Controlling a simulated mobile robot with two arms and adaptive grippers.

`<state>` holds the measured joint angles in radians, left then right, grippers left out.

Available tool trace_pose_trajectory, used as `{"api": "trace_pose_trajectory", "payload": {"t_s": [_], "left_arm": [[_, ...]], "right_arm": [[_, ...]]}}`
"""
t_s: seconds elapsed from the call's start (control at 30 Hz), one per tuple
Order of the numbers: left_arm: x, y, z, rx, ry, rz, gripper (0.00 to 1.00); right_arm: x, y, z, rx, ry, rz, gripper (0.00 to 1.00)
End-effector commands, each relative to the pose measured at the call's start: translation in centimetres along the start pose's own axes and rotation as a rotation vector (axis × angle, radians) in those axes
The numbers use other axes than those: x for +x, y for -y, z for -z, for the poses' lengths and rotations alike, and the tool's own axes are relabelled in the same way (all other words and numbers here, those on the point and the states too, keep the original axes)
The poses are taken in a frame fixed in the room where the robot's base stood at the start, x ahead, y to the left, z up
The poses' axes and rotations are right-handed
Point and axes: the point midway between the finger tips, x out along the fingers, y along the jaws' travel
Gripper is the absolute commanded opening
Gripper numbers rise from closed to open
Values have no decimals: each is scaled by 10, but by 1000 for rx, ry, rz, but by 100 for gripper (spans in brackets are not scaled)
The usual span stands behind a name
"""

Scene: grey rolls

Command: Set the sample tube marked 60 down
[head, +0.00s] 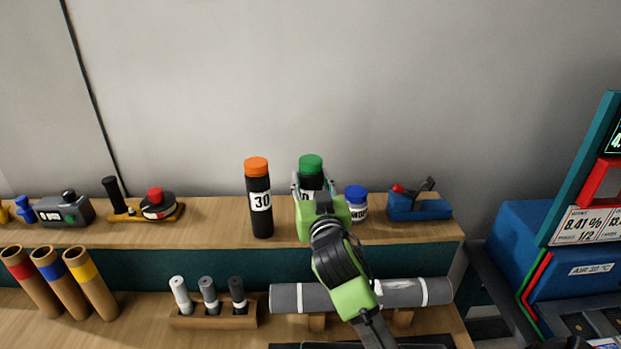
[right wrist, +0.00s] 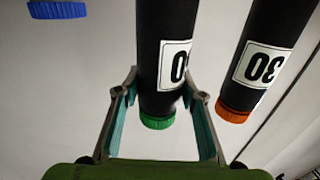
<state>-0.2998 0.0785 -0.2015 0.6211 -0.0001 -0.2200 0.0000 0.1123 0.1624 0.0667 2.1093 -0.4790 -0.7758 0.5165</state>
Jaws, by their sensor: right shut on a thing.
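A black tube with a green cap (head: 311,164) is upright at the shelf, to the right of the orange-capped tube. It also shows in the right wrist view (right wrist: 165,40), where its white label shows a 0; the other digit is hidden. My right gripper (head: 313,187) is shut on this tube, with a finger on each side in the wrist view (right wrist: 163,95). My gripper hides the tube's lower end in the head view, so I cannot tell whether it touches the shelf. My left gripper is not in view.
A tube marked 30 (head: 261,208) stands close on the left. A short blue-capped jar (head: 356,204) is close on the right, then a blue tool (head: 420,206). A grey roll (head: 415,292) lies below the shelf. The wooden shelf (head: 215,225) is bare left of the 30 tube.

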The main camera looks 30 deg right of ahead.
Motion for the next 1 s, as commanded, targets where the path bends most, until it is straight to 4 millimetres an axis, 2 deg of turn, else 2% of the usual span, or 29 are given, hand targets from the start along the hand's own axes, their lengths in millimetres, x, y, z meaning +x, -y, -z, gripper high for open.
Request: {"api": "trace_pose_trajectory", "payload": {"t_s": [0.33,0.37,0.4,0.8,0.87,1.0], "left_arm": [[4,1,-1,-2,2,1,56],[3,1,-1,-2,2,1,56],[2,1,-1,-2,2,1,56],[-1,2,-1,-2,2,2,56],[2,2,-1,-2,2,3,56],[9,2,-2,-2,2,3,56]], "right_arm": [[0,0,-4,1,-2,0,2],[0,0,-3,1,-1,0,42],[0,0,-3,1,-1,0,52],[0,0,2,0,-2,0,54],[-5,1,-1,2,-1,1,54],[-28,1,-2,4,-1,2,54]]}}
